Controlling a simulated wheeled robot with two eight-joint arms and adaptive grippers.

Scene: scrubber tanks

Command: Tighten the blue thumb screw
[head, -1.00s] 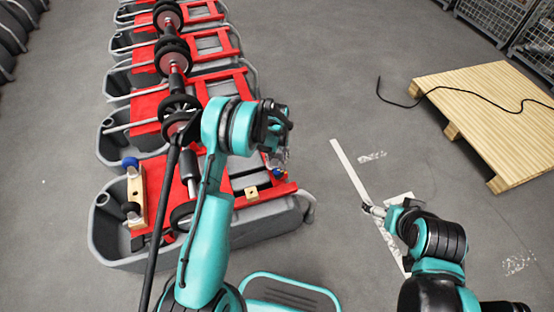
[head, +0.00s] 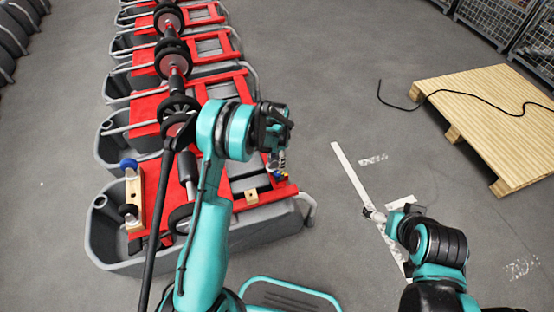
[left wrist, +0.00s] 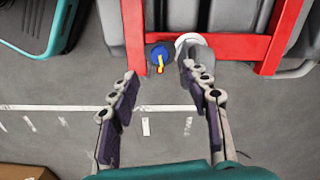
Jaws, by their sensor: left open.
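The blue thumb screw (left wrist: 159,55) shows in the left wrist view as a round blue knob with a yellow-orange piece, at the edge of the red frame (left wrist: 215,42). In the head view a small blue and yellow spot (head: 280,175) shows at the right end of the nearest red frame, just below my left gripper (head: 278,160). In the left wrist view my left gripper (left wrist: 162,76) is open, its fingers spread to either side below the knob, with nothing between them. My right gripper (head: 373,215) is over bare floor, away from the tanks; its jaws are too small to read.
Several grey scrubber tanks (head: 98,262) with red frames stand in a row at the left. A grey hose end with a white ring (left wrist: 190,42) is close right of the knob. A wooden pallet (head: 485,115) with a black cable lies at the right.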

